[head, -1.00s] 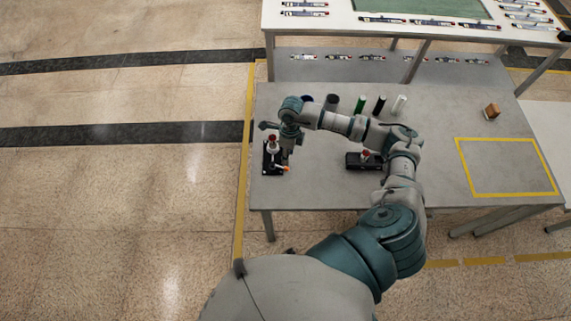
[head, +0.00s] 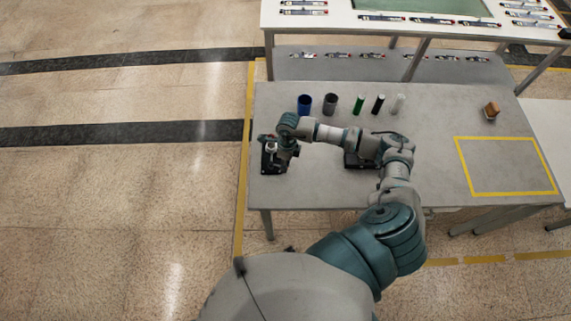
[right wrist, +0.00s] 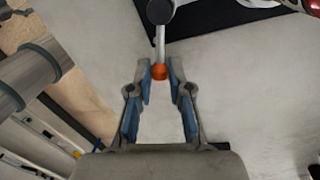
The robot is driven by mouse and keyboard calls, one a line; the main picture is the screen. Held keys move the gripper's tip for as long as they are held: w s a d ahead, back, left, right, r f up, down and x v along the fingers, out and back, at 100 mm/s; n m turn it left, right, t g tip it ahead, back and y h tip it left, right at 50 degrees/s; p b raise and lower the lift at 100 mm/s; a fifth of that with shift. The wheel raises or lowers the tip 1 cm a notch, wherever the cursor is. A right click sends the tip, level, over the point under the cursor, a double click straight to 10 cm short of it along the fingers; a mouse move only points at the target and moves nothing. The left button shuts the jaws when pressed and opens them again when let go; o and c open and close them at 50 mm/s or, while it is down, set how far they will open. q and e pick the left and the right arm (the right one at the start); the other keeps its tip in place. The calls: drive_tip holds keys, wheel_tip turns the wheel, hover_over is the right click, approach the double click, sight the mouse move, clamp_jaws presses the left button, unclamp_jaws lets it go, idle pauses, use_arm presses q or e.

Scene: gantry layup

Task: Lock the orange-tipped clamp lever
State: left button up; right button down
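The clamp (head: 268,167) has a black base and stands near the left edge of the grey table, partly covered by my right wrist. In the right wrist view its thin light lever (right wrist: 160,45) runs down from a dark pivot and ends in an orange ball tip (right wrist: 159,71). My right gripper (right wrist: 160,70) has its two blue-padded fingers on either side of the orange tip, with what look like narrow gaps. Contact is not clear. In the head view the orange tip is hidden behind my wrist. My left gripper is not in view.
A second black fixture (head: 357,162) sits partly behind my right arm. Blue (head: 304,104), dark, green, black and white cylinders stand behind the arm. The yellow-outlined area (head: 505,165) is empty.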

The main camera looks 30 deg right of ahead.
drive_tip(key=shift+s+d+f, duration=0.1)
drive_tip(key=shift+d+f, duration=0.1)
drive_tip(key=shift+d, duration=0.1)
drive_tip(key=shift+w+f+n+b, duration=0.25)
drive_tip(key=shift+n+b, duration=0.55)
drive_tip(key=shift+b, duration=0.4)
drive_tip(key=shift+r+n+b, duration=0.25)
drive_tip(key=shift+n+b, duration=0.1)
drive_tip(key=shift+n, duration=0.15)
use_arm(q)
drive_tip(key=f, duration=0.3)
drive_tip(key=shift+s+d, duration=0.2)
use_arm(e)
drive_tip(key=shift+w+d, duration=0.1)
drive_tip(key=c, duration=1.1)
unclamp_jaws()
drive_tip(key=shift+d, duration=0.1)
drive_tip(key=shift+w, duration=0.1)
drive_tip(key=shift+r, duration=0.15)
